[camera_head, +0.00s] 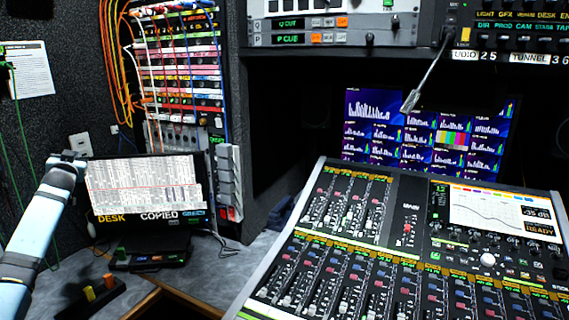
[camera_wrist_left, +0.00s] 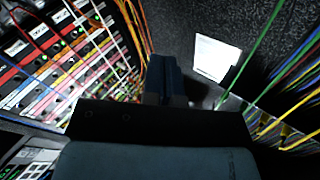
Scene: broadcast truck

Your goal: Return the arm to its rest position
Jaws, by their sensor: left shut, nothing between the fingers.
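My left arm (camera_head: 40,225) comes in from the lower left of the head view, rising past the left side of the desk monitor. The gripper itself cannot be made out clearly there. In the left wrist view my left gripper (camera_wrist_left: 165,78) shows with its dark fingers together and nothing between them. It points toward a dark speckled wall, with a patch bay (camera_wrist_left: 65,55) to its left and a white sheet (camera_wrist_left: 214,57) to its right. My right gripper is in neither view.
A monitor (camera_head: 143,185) reading "DESK COPIED" stands on the grey desk (camera_head: 262,250) close to my left arm. The patch bay (camera_head: 180,70) with hanging cables is behind it. A mixing console (camera_head: 400,250) fills the right. Green cables (camera_head: 22,135) hang at the far left.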

